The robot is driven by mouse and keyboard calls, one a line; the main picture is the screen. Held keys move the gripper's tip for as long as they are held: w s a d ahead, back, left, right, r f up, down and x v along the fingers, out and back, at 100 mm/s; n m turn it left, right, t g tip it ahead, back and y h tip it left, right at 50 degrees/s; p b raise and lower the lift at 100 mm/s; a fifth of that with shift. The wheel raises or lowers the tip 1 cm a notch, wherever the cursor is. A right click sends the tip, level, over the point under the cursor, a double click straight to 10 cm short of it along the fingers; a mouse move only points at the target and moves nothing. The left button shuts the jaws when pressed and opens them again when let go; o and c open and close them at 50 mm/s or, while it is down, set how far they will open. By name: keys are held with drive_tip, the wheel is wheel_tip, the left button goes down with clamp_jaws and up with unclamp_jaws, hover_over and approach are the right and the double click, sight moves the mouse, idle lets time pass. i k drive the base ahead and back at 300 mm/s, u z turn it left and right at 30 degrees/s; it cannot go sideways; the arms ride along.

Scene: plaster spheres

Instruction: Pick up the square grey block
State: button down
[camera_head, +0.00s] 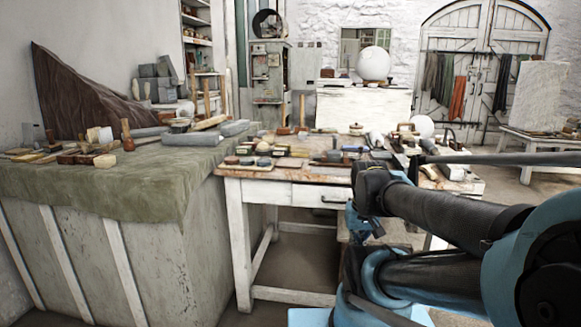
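Several grey blocks show in the head view, and I cannot tell which one is the square grey block. A stack of grey blocks (153,90) stands at the back of the left bench, against the wall. Flat grey slabs (192,139) lie near that bench's right end. Small greyish pieces lie among the clutter on the wooden table (288,192), too small to tell apart. My arm, black and blue, fills the lower right and covers part of the table. I cannot make out my gripper's fingers.
The left bench (120,195) has a green cloth top, with tools, small blocks and a brown draped form (82,100). A white sphere (374,63) stands on a white plinth (362,108) behind. A white slab (539,95) stands on a right table. Floor shows beyond the wooden table.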

sight(334, 155)
drive_tip(key=k, duration=1.25)
drive_tip(key=z, duration=0.4)
drive_tip(key=i, duration=1.8)
drive_tip(key=u, duration=0.15)
